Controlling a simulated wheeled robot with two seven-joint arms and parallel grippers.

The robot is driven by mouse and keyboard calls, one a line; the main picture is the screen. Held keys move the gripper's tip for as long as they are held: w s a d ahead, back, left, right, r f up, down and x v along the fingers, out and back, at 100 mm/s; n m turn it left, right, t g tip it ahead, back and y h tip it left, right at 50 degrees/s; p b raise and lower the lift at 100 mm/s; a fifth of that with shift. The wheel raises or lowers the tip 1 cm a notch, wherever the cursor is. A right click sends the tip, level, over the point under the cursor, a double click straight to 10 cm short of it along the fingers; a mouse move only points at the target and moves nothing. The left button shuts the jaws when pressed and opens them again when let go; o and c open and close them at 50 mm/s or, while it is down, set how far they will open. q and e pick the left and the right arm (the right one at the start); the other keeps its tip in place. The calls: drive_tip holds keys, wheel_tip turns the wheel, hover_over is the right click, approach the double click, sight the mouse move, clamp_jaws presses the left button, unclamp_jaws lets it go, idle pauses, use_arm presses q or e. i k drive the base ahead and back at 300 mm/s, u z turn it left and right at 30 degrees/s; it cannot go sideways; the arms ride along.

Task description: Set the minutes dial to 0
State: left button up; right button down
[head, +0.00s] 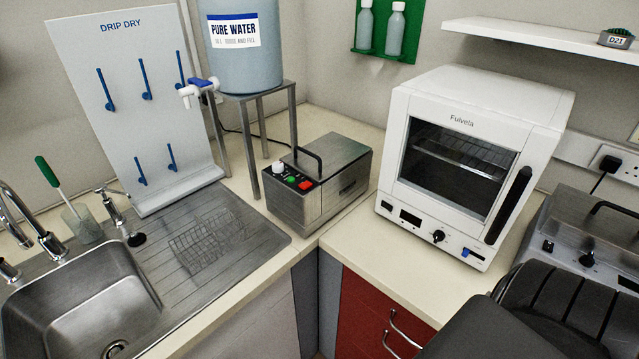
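No label for minutes can be read on any dial from here. The steel box (345,165) in the corner has a white knob (278,166) beside green and red buttons. The pointer settings are too small to read. Neither of my grippers is in view.
A dark ribbed shape at the lower right hides part of the right unit. The counter (335,246) is clear between the steel box and the oven. A sink (78,300), drip rack (130,90) and water tank (240,65) stand left. A shelf (540,36) overhangs the oven's back.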

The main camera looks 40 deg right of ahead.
sight(278, 166)
drive_tip(key=z, duration=2.2)
drive_tip(key=k, duration=0.45)
drive_tip(key=u, duration=0.1)
